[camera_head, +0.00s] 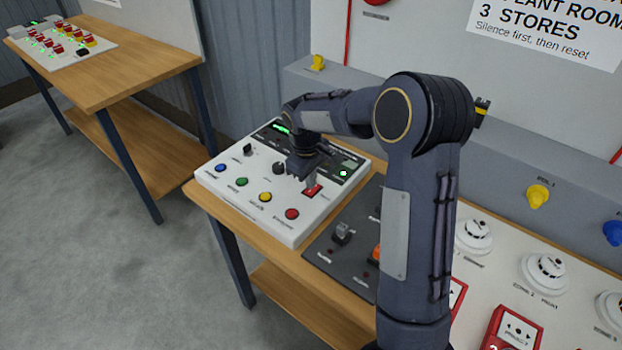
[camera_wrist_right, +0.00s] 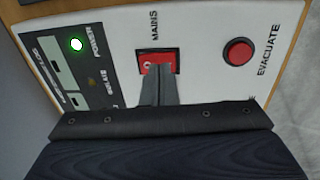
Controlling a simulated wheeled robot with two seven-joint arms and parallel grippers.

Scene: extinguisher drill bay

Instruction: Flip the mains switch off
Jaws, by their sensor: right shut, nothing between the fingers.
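The mains switch (camera_wrist_right: 147,61) is a red rocker beside the printed word MAINS on a white control panel (camera_head: 225,198). In the head view the red rocker (camera_head: 313,190) shows just below my right gripper (camera_head: 309,184). My right gripper is shut and empty, pointing down at the panel. In the right wrist view its closed fingertips (camera_wrist_right: 158,70) overlap the rocker and hide part of it. Whether they touch it I cannot tell. A green power light (camera_wrist_right: 77,44) is lit on the panel. My left gripper is not in view.
The panel also has a red evacuate button (camera_wrist_right: 238,52), a yellow button (camera_head: 265,197), a green button (camera_head: 242,182), a blue button (camera_head: 221,168) and a black knob (camera_head: 278,168). A dark switch plate (camera_head: 322,248) lies to the right. Several white detectors (camera_head: 545,273) stand beyond it.

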